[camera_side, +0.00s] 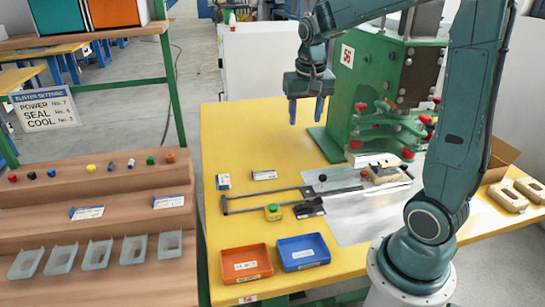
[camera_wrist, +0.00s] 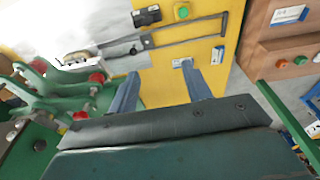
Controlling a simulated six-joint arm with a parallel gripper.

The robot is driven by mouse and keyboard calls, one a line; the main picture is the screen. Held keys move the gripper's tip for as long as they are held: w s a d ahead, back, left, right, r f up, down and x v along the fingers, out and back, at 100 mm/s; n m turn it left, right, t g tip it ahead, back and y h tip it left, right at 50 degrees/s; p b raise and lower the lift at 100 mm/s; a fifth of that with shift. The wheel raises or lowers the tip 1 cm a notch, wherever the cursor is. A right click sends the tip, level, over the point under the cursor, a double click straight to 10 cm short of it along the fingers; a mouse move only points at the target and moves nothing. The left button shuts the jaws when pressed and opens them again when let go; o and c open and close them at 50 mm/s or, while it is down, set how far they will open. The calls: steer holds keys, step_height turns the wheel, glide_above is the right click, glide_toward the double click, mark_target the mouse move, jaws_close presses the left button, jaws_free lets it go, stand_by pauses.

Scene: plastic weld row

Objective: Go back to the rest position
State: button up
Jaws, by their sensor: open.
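My gripper (camera_side: 306,110) is open and empty, with its fingers pointing down above the back part of the yellow table (camera_side: 240,134). It hangs to the left of the green machine marked 56 (camera_side: 345,95), and apart from it. In the wrist view the two fingers of my gripper (camera_wrist: 158,92) stand wide apart with nothing between them but yellow table top behind.
Orange (camera_side: 245,264) and blue (camera_side: 303,252) trays sit at the table's front. A sliding metal frame (camera_side: 262,196), a green button box (camera_side: 273,212) and a silver sheet (camera_side: 350,215) lie mid-table. A stepped wooden rack (camera_side: 95,240) stands left. The back left table is clear.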

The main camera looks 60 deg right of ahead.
steer(key=s+a+r+n+t, duration=0.2)
steer(key=s+a+n, duration=0.2)
steer(key=s+a, duration=0.3)
steer(key=s+a+r+n+t+y, duration=0.1)
steer(key=s+a+r+n+t, duration=0.1)
steer(key=s+a+n, duration=0.3)
steer(key=s+a, duration=0.2)
steer(key=a, duration=0.1)
steer(key=shift+s+a+y, duration=0.15)
steer(key=shift+s+y, duration=0.15)
steer(key=shift+s, duration=0.05)
